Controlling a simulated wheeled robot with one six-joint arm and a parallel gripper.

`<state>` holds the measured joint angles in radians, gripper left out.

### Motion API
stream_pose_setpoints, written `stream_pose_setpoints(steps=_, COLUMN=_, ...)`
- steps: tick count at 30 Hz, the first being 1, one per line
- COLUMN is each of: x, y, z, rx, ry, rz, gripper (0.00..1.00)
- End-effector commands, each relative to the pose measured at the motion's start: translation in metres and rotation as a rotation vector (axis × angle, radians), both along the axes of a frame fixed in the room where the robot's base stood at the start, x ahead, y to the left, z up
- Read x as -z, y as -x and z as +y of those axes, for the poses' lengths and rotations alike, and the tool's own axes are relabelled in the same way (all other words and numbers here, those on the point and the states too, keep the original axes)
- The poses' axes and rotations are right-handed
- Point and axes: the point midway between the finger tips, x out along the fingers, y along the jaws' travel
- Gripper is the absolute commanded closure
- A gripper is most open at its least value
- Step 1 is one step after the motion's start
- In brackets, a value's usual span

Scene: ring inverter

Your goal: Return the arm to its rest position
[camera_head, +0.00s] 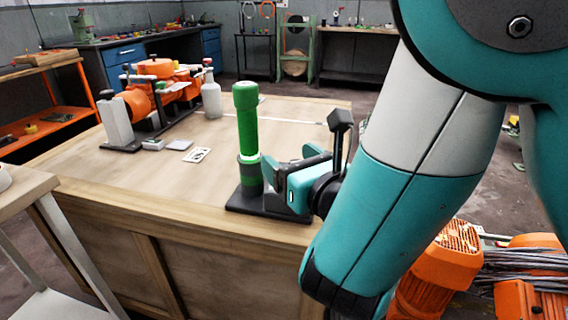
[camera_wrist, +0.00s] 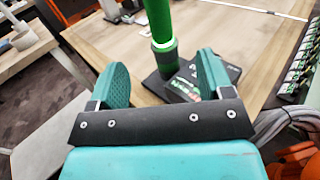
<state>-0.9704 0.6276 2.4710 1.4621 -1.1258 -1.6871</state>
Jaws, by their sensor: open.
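My gripper (camera_wrist: 157,85) is open, with its two teal fingers apart and nothing between them in the wrist view. In the head view my gripper (camera_head: 300,172) is at the front right part of the wooden table, just right of a green cylinder. The green cylinder (camera_head: 247,120) stands upright with a glowing ring and a grey collar near its lower part, on a dark base plate (camera_head: 240,204). It also shows beyond the fingers in the wrist view (camera_wrist: 160,22). My teal and white arm fills the right of the head view.
The wooden table (camera_head: 180,205) holds a white bottle (camera_head: 211,95), an orange machine (camera_head: 150,85), a grey block (camera_head: 115,120) and small cards (camera_head: 197,155). A lighter table (camera_head: 25,190) stands at left. Orange equipment and cables (camera_head: 525,265) lie at lower right. The table's middle is mostly clear.

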Motion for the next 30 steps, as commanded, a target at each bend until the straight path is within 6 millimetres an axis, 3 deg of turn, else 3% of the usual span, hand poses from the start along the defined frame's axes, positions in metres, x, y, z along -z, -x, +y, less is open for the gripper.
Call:
stream_pose_setpoints(steps=5, x=-0.002, y=-0.001, z=-0.01, rx=0.044, ry=-0.074, rz=0.045, gripper=0.27)
stream_pose_setpoints(steps=8, x=-0.004, y=-0.018, z=-0.047, rx=0.21, ry=-0.298, rz=0.19, gripper=0.27)
stream_pose_setpoints(steps=11, x=0.008, y=-0.03, z=-0.105, rx=0.487, ry=-0.692, rz=0.434, gripper=0.27)
stream_pose_setpoints(steps=13, x=0.024, y=-0.023, z=-0.139, rx=0.699, ry=-1.002, rz=0.624, gripper=0.27)
stream_pose_setpoints(steps=16, x=0.046, y=0.005, z=-0.163, rx=0.988, ry=-1.406, rz=0.889, gripper=0.27)
stream_pose_setpoints(steps=19, x=0.055, y=0.046, z=-0.164, rx=1.255, ry=-1.716, rz=1.131, gripper=0.27)
stream_pose_setpoints(steps=22, x=0.051, y=0.088, z=-0.154, rx=1.486, ry=-1.895, rz=1.33, gripper=0.27)
stream_pose_setpoints(steps=27, x=0.027, y=0.152, z=-0.139, rx=1.818, ry=-1.994, rz=1.56, gripper=0.27)
stream_pose_setpoints(steps=28, x=0.022, y=0.163, z=-0.138, rx=-1.846, ry=1.97, rz=-1.566, gripper=0.27)
stream_pose_setpoints(steps=30, x=0.011, y=0.189, z=-0.135, rx=-1.858, ry=1.845, rz=-1.53, gripper=0.27)
